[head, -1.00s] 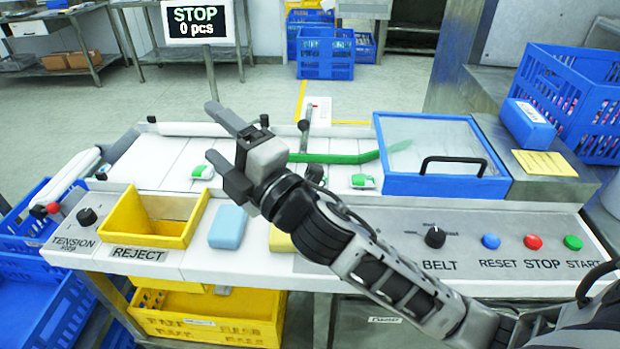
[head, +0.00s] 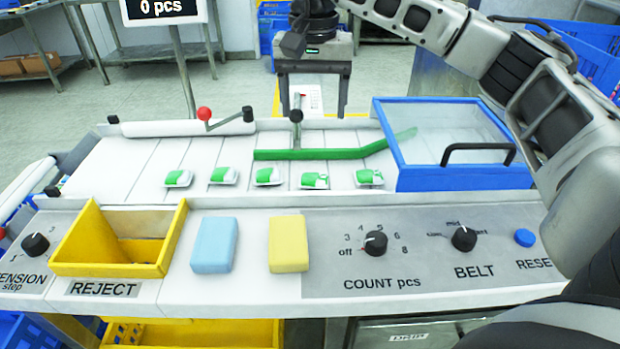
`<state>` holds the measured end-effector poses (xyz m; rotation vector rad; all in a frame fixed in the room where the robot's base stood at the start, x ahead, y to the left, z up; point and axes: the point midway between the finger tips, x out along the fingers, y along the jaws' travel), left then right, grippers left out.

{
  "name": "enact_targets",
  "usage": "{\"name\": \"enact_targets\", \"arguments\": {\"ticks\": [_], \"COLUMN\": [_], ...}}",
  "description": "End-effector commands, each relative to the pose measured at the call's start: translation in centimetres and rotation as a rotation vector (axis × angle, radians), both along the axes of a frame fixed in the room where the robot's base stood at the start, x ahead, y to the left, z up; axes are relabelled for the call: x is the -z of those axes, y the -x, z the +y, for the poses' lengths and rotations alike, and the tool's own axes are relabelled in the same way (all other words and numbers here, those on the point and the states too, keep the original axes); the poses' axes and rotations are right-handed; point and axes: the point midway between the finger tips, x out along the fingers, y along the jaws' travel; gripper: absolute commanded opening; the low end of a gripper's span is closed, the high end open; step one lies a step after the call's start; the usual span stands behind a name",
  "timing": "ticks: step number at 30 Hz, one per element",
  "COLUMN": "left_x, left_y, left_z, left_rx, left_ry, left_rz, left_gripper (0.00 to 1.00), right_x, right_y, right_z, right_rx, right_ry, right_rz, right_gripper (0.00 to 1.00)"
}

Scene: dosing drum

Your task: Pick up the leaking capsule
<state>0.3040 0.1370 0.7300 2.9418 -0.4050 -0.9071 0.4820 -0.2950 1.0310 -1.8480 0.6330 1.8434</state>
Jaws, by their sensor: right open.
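Several green-and-white capsules lie in a row on the white belt (head: 125,165). From left to right they are the first capsule (head: 178,178), a second (head: 222,176), a third (head: 268,176), a fourth (head: 314,181) and the rightmost capsule (head: 369,178). The two on the right look more mottled, but I cannot tell for sure which one leaks. My right gripper (head: 314,112) is open and empty, fingers pointing down, above the far side of the belt, behind the row and apart from it. My left gripper is not in view.
A green guide bar (head: 322,154) and a red-knobbed lever (head: 205,115) stand behind the row. A blue-framed clear cover (head: 455,182) is at right. In front are the yellow REJECT bin (head: 65,268), a blue sponge (head: 214,245), a yellow sponge (head: 288,244) and control knobs.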

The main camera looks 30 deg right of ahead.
Motion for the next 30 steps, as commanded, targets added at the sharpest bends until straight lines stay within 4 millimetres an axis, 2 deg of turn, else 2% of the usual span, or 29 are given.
{"name": "enact_targets", "arguments": {"ticks": [6,12,20,27,30], "left_x": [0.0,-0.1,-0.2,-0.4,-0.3], "left_y": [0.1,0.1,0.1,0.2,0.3], "left_z": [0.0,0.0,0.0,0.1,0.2], "left_rx": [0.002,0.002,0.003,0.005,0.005], "left_ry": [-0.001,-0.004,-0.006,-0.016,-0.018], "left_rz": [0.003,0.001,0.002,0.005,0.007], "left_gripper": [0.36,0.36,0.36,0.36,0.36], "right_x": [4.8,8.4,10.3,13.8,14.6], "right_y": [0.2,0.1,0.1,0.0,-0.1], "right_z": [0.0,0.1,0.1,-0.1,-0.1], "right_rx": [-0.002,-0.002,-0.002,-0.003,-0.003], "right_ry": [-0.001,-0.003,-0.004,-0.005,-0.005], "right_rz": [0.007,0.004,0.003,0.004,0.003], "right_gripper": [0.71,0.71,0.71,0.71,0.71]}}
